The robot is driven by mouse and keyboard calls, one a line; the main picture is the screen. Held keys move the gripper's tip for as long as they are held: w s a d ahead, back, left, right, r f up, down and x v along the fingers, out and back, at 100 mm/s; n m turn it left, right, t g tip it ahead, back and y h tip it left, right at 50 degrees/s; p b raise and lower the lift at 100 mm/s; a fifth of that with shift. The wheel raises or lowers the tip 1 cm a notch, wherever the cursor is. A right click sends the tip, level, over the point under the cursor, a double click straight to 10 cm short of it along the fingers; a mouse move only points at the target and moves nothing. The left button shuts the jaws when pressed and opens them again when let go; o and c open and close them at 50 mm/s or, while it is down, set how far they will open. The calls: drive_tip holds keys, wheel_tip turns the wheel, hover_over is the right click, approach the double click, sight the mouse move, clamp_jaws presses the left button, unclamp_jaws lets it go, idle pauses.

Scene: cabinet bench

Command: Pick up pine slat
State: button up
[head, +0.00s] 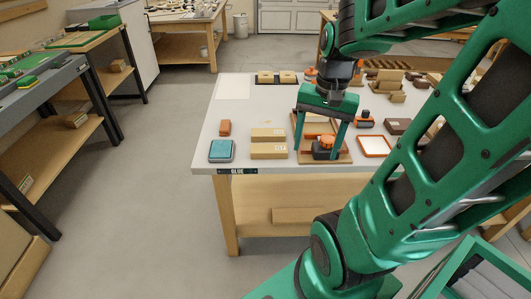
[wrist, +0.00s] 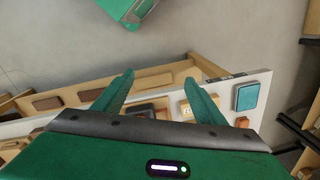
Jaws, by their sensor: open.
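No piece is clearly marked as the pine slat. Two pale wood blocks, a rear one (head: 268,134) and a front one (head: 268,151), lie on the bench left of my gripper (head: 323,150). A longer flat wood piece (head: 300,215) shows below the bench top at the front. My gripper is open, its fingers pointing down over the front of the bench. A dark thing with an orange top (head: 326,142) shows between the fingers, on a wooden board; I cannot tell if they touch. In the wrist view the open fingers (wrist: 159,82) hold nothing.
A teal block (head: 222,150) and a small orange-brown block (head: 225,128) sit at the bench's left front. An orange-rimmed tray (head: 374,146) and several brown blocks lie to the right. The floor left of the bench is clear.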

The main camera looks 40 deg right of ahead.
drive_tip(key=w+d+f+m+y, duration=0.1)
drive_tip(key=w+d+f+m, duration=0.1)
drive_tip(key=w+m, duration=0.6)
drive_tip(key=m+t+y, duration=0.2)
drive_tip(key=m, duration=0.4)
approach(269, 147)
drive_tip(key=shift+x, duration=4.2)
drive_tip(key=shift+s, duration=0.1)
drive_tip(key=c, duration=1.2)
